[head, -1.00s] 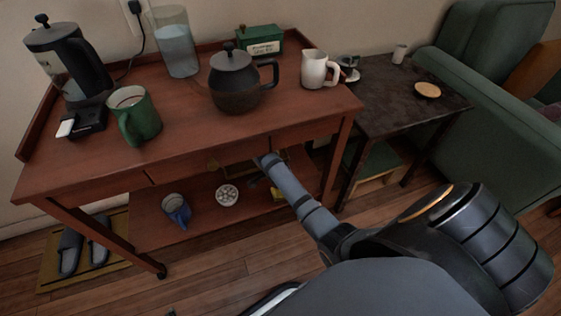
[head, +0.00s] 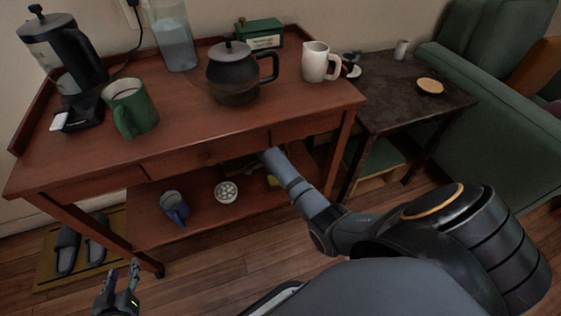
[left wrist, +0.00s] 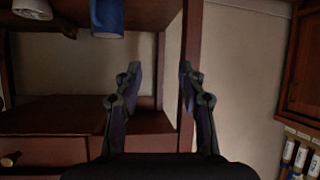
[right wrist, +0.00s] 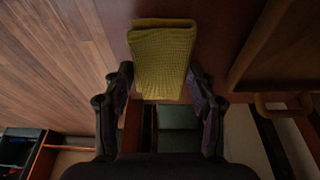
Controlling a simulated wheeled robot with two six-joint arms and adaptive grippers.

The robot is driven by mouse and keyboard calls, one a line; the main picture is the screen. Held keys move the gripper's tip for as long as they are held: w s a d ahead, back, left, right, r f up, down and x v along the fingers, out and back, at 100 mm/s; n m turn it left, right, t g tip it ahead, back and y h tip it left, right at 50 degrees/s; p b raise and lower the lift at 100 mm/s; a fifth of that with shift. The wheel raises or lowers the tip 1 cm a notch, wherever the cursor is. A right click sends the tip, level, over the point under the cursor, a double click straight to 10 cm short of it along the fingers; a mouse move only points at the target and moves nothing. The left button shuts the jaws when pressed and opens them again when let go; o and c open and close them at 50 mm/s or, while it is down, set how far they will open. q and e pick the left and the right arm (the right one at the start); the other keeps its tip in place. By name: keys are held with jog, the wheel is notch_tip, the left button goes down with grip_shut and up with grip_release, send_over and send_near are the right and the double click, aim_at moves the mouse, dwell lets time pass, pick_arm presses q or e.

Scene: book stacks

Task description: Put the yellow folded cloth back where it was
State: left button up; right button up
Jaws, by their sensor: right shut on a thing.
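The yellow folded cloth (right wrist: 163,55) is held between the fingertips of my right gripper (right wrist: 160,88), which is shut on it. My right forearm reaches in there and the drawer front mostly hides the gripper. I cannot tell whether the cloth touches the shelf. My left gripper (head: 122,284) is open and empty, low in front of the cart's left side. Its parted fingers also show in the left wrist view (left wrist: 161,72).
A blue mug (head: 174,207) and a white bowl (head: 226,191) stand on the lower shelf left of my right gripper. The cart top holds a green mug (head: 130,108), a dark teapot (head: 231,75) and a white pitcher (head: 318,62). A dark side table (head: 395,95) stands right.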

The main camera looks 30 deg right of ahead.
jog(key=shift+w+d+f+b, duration=0.1)
jog(key=shift+w+f+b, duration=0.3)
jog(key=shift+f+b, duration=0.2)
pick_arm(q)
jog(key=w+r+t+b, duration=0.15)
jog(key=r+t, duration=0.35)
jog(key=r, duration=0.5)
jog(key=w+r+t+p, duration=0.1)
jog(key=w+r+t, duration=0.3)
jog(key=r, duration=0.6)
pick_arm(e)
jog(key=shift+f, duration=0.95)
pick_arm(q)
notch_tip(320, 180, down, 6)
jog(key=g, duration=0.2)
jog(key=shift+s+a+f, duration=0.15)
jog(key=shift+s+a, duration=0.1)
jog(key=shift+s, duration=0.1)
pick_arm(e)
jog(key=shift+f, duration=0.15)
pick_arm(q)
jog(key=shift+r, duration=0.25)
pick_arm(e)
jog(key=o, duration=1.1)
